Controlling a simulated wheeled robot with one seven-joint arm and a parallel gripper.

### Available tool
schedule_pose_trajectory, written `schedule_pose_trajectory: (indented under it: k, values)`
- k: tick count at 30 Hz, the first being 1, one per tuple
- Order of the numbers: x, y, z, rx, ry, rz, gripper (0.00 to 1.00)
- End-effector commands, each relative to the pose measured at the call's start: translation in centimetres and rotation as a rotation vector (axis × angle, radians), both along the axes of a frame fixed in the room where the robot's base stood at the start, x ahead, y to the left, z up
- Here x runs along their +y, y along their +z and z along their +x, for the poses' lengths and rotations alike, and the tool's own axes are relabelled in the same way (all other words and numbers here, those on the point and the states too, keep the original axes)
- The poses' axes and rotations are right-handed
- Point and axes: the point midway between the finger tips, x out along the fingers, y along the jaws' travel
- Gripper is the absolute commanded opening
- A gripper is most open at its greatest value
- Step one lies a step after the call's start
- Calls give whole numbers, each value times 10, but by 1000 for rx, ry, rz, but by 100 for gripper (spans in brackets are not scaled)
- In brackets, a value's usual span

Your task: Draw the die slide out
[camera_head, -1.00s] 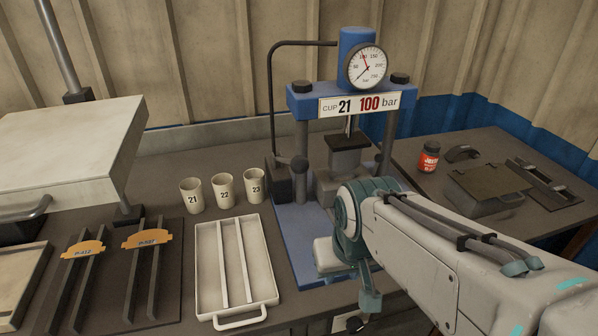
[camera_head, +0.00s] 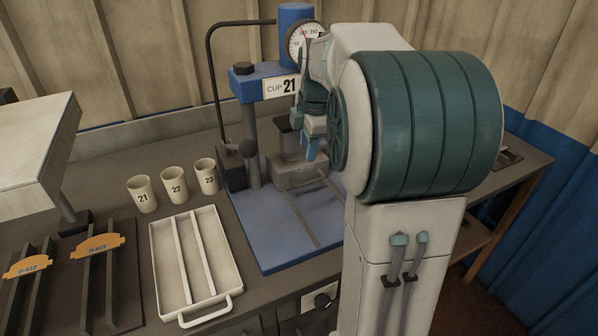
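The blue press (camera_head: 262,86) stands on the bench with a blue base plate (camera_head: 285,240). The grey die slide (camera_head: 303,172) sits under the press head at the back of the base plate. A handle at its front faces me. My gripper (camera_head: 313,150) hangs in front of the press, just above and beside the die slide. My large arm links cover the right of the press and part of the gauge. The fingers are small and partly hidden, so I cannot tell whether they are apart or touch the slide.
Cups marked 21 (camera_head: 142,195), 22 (camera_head: 173,186) and 23 (camera_head: 206,178) stand left of the press. A white divided tray (camera_head: 236,280) lies in front of them. Orange-tagged racks (camera_head: 97,243) are at left. The front of the base plate is clear.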

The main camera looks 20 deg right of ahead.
Motion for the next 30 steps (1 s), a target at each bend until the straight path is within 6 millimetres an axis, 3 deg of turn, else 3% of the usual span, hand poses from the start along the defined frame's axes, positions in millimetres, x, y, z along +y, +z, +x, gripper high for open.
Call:
schedule_pose_trajectory:
  k: [4,11,24,30]
  values:
    - [-14,-1,13,3,110,-24,33]
    - [-18,-16,20,6,153,-31,33]
    - [-17,-103,36,8,149,-30,33]
    - [-17,-128,41,6,150,-31,33]
